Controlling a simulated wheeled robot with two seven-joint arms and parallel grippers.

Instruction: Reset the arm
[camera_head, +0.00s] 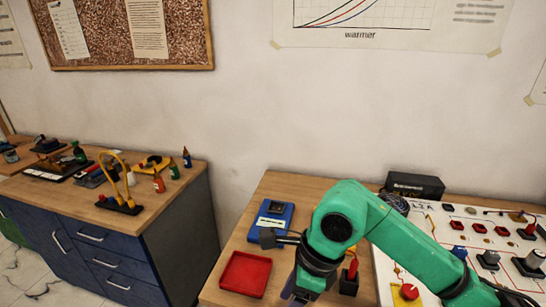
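My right arm (403,243) is green with black joints. It comes in from the lower right, bends at a raised joint and reaches down over the front of the rig table. The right wrist (318,258) is near the bottom middle, just right of a red tray (245,274). A dark grey piece (272,238) juts left from the wrist, over the edge of a blue device (270,219). The fingertips are not clearly seen, so I cannot tell whether the gripper is open or shut. My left gripper is not in view.
A white panel (455,222) with knobs and switches fills the table's right side, partly behind my arm. A black box (414,185) stands behind it. A small red-topped part (351,272) stands beside the wrist. A blue cabinet (95,255) with several tools is at left.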

